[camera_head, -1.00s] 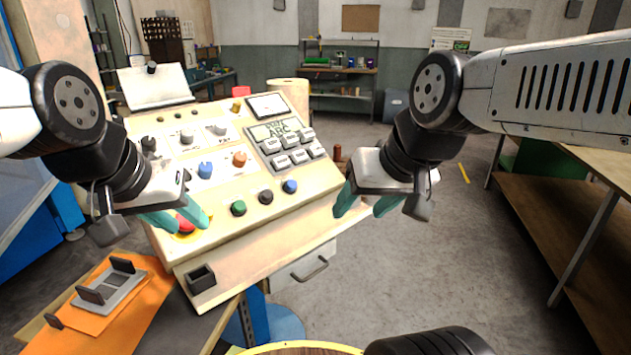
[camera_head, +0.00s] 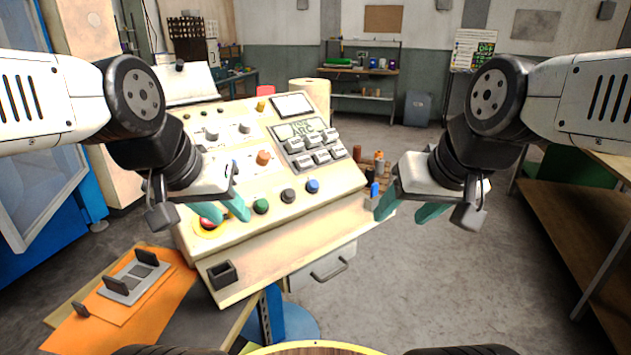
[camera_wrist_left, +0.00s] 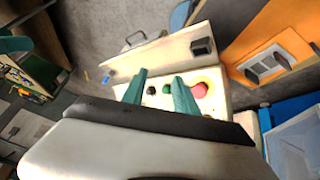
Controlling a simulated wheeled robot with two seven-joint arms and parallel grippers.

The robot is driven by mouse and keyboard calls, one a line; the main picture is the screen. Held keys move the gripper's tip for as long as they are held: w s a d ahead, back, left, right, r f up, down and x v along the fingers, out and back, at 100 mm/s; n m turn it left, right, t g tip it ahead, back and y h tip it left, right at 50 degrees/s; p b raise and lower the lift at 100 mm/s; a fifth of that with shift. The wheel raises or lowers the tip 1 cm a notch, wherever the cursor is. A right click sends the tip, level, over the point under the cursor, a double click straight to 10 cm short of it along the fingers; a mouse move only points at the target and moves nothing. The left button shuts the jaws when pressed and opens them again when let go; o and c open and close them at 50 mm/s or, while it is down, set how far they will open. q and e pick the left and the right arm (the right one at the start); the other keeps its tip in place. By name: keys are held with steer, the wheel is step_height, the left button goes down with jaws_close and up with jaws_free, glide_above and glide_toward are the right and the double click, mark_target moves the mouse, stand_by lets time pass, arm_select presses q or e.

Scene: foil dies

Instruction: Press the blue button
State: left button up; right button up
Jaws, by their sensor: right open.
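The blue button (camera_head: 313,186) is a round knob on the lower row of the sloping cream control panel (camera_head: 262,226), right of a black button (camera_head: 288,195) and a green button (camera_head: 261,206). My left gripper (camera_head: 226,216) has its teal fingers apart, near the red button (camera_head: 207,223), left of the blue one. In the left wrist view my open fingers (camera_wrist_left: 160,80) show over the panel, with the black and green buttons between them; I cannot make out the blue button there. My right gripper (camera_head: 408,210) is open and empty, right of the panel and apart from it.
Keys, a screen and more knobs, including an orange one (camera_head: 263,158), sit higher on the panel. A small dark box (camera_head: 222,274) is on its front ledge. An orange sheet (camera_head: 125,300) with a grey fixture lies at lower left.

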arm_select(q)
jaws_close()
stand_by(1.5)
